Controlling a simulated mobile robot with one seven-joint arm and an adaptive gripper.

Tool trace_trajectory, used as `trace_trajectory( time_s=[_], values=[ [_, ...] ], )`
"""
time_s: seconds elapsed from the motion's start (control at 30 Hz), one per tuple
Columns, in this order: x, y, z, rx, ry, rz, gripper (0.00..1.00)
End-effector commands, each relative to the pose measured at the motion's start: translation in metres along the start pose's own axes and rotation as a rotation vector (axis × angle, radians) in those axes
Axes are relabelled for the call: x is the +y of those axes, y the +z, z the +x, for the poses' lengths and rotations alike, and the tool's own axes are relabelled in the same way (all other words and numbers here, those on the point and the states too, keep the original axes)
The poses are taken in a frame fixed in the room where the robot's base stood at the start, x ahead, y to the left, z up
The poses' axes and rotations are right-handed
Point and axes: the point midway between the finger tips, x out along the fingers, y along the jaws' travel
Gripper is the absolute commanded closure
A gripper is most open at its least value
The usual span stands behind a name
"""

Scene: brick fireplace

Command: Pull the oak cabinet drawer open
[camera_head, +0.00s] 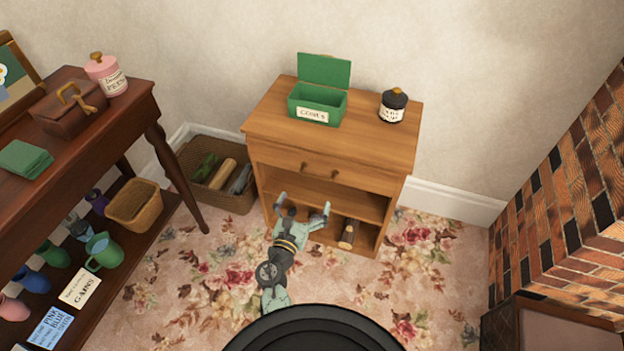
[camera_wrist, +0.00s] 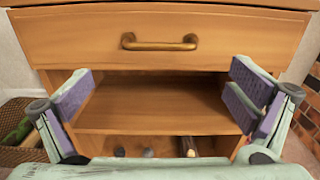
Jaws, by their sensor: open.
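The oak cabinet (camera_head: 270,118) stands against the back wall. Its drawer (camera_head: 275,157) appears shut and spans the top of the front, above open shelves. The drawer has a brass bar handle (camera_head: 320,171), which also shows in the wrist view (camera_wrist: 160,43) near the top centre. My gripper (camera_head: 305,208) is open and empty in front of the cabinet, below the handle in the picture. In the wrist view its two purple-padded fingers (camera_wrist: 160,92) are spread wide on either side of the open shelf, with the handle above and between them. Nothing touches the handle.
A green open box (camera_head: 318,105) and a dark jar (camera_head: 393,105) stand on the cabinet top. A wicker basket (camera_head: 238,203) sits on the floor to its left, beside a dark table (camera_head: 100,130). A brick fireplace (camera_head: 570,210) is at right. Carpet in front is clear.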

Motion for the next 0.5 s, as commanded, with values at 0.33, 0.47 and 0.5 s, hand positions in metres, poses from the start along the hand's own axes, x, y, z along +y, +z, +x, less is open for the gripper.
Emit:
trace_trajectory(
  time_s=[0.33,0.47,0.5],
  values=[
    [0.000,0.002,0.066,-0.004,-0.002,0.006,0.00],
    [0.001,0.001,0.084,-0.002,0.000,0.007,0.00],
    [0.001,0.001,0.088,-0.002,0.000,0.007,0.00]
  ],
)
